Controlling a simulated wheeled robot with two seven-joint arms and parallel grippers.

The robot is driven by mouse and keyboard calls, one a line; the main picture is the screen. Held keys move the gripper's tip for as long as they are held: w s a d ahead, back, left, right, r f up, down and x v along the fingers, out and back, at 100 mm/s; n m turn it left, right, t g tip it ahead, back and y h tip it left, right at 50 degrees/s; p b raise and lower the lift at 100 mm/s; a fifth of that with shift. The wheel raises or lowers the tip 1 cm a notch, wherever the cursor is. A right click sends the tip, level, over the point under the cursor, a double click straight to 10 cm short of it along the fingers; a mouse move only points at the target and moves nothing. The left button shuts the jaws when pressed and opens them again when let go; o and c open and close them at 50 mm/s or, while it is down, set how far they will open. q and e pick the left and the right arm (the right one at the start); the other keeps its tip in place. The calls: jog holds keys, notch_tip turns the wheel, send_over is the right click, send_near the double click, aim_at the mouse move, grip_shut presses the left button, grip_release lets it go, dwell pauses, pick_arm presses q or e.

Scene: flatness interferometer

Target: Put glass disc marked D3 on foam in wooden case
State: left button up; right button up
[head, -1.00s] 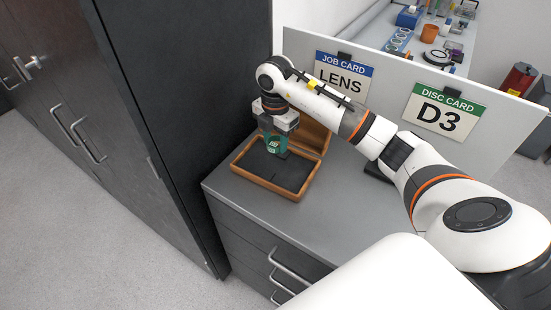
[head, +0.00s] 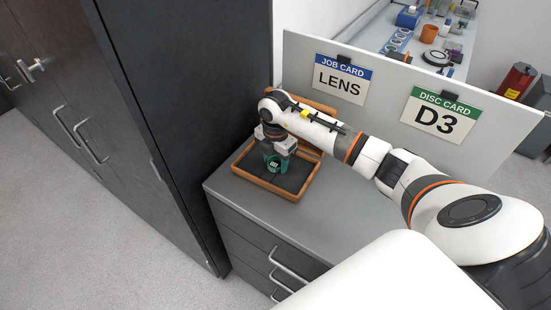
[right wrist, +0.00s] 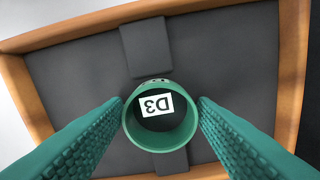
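The disc marked D3 (right wrist: 156,106) shows in the right wrist view as a white label on a dark face inside a green ring (right wrist: 160,142). My right gripper (right wrist: 160,112) has its two green fingers against opposite sides of this ring. The ring is over the dark foam (right wrist: 80,75) of the open wooden case (right wrist: 290,70); I cannot tell whether it touches the foam. In the head view my right gripper (head: 277,160) is low inside the case (head: 265,188), and the disc is mostly hidden by the fingers. My left gripper is not in view.
The case stands on a grey cabinet top (head: 330,215), beside a tall dark cabinet (head: 190,100). A white partition (head: 390,85) carries a LENS job card (head: 341,80) and a D3 disc card (head: 440,115). The cabinet top in front of the case is clear.

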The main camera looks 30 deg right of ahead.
aim_at(275, 162)
jog(key=shift+o, duration=1.3)
jog(key=shift+r, duration=0.6)
notch_tip(275, 162, up, 11)
jog(key=b, duration=0.3)
